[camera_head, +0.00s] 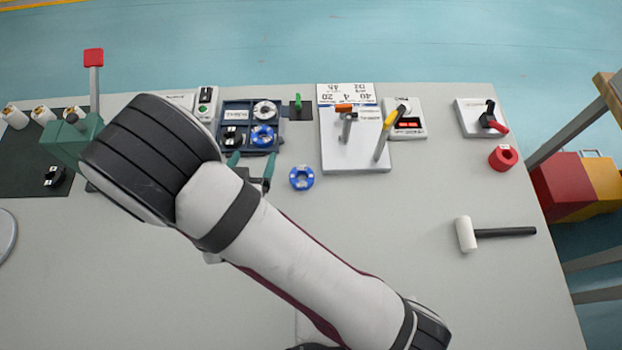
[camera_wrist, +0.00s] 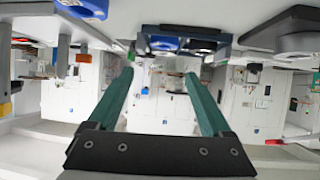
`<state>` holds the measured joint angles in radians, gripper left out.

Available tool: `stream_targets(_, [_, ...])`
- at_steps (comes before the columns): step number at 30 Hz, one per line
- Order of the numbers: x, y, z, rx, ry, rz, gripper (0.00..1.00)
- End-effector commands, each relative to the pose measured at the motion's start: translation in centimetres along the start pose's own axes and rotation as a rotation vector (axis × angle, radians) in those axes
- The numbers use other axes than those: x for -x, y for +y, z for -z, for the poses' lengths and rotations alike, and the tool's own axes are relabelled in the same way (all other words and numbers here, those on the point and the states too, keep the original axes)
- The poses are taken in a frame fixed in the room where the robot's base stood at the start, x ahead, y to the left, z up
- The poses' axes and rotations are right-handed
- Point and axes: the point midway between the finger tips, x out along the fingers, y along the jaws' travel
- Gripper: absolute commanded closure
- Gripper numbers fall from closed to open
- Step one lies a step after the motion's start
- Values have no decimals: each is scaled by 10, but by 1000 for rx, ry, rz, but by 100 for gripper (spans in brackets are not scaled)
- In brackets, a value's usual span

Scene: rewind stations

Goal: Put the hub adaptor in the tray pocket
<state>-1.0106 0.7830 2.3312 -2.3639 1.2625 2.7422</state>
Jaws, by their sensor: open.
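A blue ring-shaped adaptor (camera_head: 302,178) with pale marks lies flat on the table, right of my gripper. It also appears at the top edge of the wrist view (camera_wrist: 83,8), partly cut off. The dark blue tray (camera_head: 280,109) stands farther back. It holds a white ring (camera_head: 265,109), another blue ring (camera_head: 263,136) and a black hub (camera_head: 233,136); its back-left pocket shows a white label and no ring. My gripper (camera_head: 251,166) is open and empty in front of the tray, its green fingers apart (camera_wrist: 158,73). My arm hides part of the table.
Right of the tray stands a white board (camera_head: 355,160) with upright grey and yellow-topped levers. A red ring (camera_head: 503,157) and a mallet (camera_head: 467,235) lie at the right. A green post station (camera_head: 72,135) stands at the left. The front-centre right table is clear.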

Motion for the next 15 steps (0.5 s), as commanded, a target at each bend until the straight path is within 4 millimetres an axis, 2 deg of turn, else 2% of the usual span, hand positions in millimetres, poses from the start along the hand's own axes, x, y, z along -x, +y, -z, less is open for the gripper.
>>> stream_targets(2, [-2,35,31,-2,20,-129,17])
stream_targets(3, [0,70,53,4,16,-253,17])
stream_targets(5, [17,142,83,8,-53,-493,17])
stream_targets(6, [42,194,92,-2,-165,-661,17])
stream_targets(7, [66,229,91,-19,-284,-765,17])
stream_targets(8, [92,255,85,-46,-420,-833,17])
stream_targets(9, [127,276,70,-97,-612,-869,17])
stream_targets(11, [173,282,48,-195,-874,-803,17])
stream_targets(12, [196,273,37,-261,-1004,-699,17])
stream_targets(15, [228,236,28,-386,-1152,-383,17])
